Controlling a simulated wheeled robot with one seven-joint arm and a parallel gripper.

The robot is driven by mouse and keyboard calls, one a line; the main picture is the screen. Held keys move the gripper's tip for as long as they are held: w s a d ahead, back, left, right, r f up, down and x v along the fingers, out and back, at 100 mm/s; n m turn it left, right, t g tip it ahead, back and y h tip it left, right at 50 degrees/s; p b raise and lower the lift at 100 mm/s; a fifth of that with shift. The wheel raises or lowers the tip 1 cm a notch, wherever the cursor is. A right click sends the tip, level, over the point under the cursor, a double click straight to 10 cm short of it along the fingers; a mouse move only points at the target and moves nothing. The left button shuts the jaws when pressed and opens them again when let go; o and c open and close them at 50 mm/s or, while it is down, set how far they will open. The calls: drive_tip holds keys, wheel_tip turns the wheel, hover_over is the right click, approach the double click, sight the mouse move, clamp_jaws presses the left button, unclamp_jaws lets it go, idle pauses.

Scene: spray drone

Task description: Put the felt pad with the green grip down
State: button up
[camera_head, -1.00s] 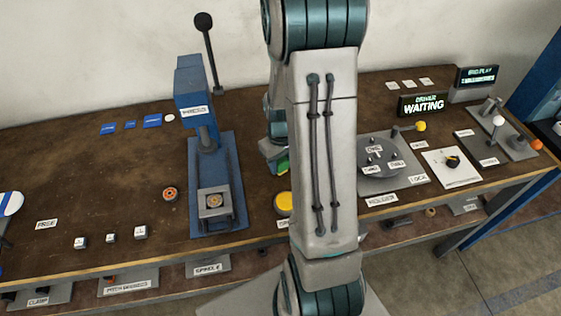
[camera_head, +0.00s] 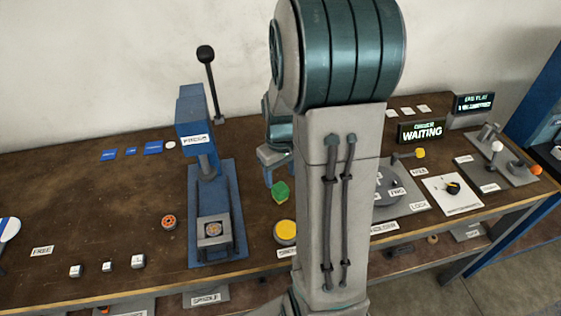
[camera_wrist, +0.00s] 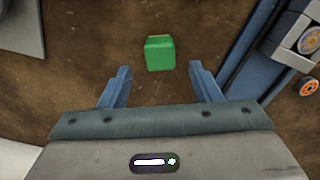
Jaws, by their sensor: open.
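The felt pad's green grip (camera_wrist: 159,54) shows in the wrist view as a green block on the brown bench, just beyond my fingertips. It also shows in the head view (camera_head: 280,191), right of the blue press. A thin yellowish edge is at its far side in the wrist view; the pad beneath is mostly hidden. My gripper (camera_wrist: 161,82) is open and empty, with its two blue fingers apart on either side and clear of the grip. In the head view my gripper (camera_head: 272,170) is partly hidden by my arm, just above and behind the grip.
The blue press (camera_head: 207,170) stands left of the pad. A yellow round button (camera_head: 286,231) sits in front of it, near the bench edge. An orange ring part (camera_head: 169,221) lies left of the press. The bench (camera_head: 80,200) is fairly clear at left.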

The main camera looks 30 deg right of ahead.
sight(280, 188)
drive_tip(key=s+a+r+m+t, duration=0.1)
drive_tip(key=s+a+r+t, duration=0.2)
drive_tip(key=s+a+r, duration=0.9)
drive_tip(key=shift+s, duration=0.35)
drive_tip(key=shift+r, duration=0.1)
idle(0.5)
